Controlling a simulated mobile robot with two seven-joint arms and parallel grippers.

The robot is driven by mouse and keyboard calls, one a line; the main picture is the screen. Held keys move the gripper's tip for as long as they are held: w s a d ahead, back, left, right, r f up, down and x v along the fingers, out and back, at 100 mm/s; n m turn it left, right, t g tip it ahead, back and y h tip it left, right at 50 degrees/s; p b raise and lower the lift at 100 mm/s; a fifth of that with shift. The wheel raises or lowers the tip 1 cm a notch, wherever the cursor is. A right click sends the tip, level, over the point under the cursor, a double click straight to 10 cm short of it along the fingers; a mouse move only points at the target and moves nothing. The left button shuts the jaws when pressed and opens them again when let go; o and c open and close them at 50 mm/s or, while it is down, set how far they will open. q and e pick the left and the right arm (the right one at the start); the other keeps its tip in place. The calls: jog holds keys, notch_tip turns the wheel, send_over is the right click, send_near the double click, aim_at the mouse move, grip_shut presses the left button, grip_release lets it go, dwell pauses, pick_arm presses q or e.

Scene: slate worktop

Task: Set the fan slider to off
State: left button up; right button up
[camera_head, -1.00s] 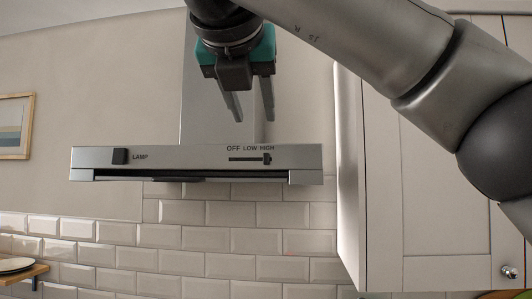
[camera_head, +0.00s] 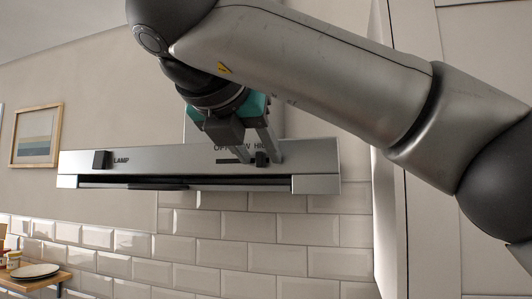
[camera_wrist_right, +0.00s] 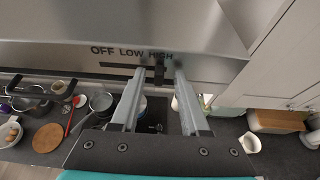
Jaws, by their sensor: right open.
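The fan slider knob (camera_head: 261,159) is a small black block at the right end of its dark slot (camera_head: 230,161), at the HIGH end of the OFF LOW HIGH scale. The slot is on the front of the steel range hood (camera_head: 310,158). My right gripper (camera_head: 266,150) is open at the hood front, its fingers partly covering the label. In the right wrist view the knob (camera_wrist_right: 159,74) shows between the two open fingertips (camera_wrist_right: 160,72), with a gap on each side; I cannot tell whether either finger touches it. My left gripper is not in view.
A black LAMP switch (camera_head: 102,160) is at the hood's left. A pale cabinet (camera_head: 450,200) stands to the right. In the wrist view, pans (camera_wrist_right: 100,101), a round wooden board (camera_wrist_right: 47,138) and a white jug (camera_wrist_right: 250,142) are on the worktop below.

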grip_shut()
dwell(0.4)
dwell(1.1)
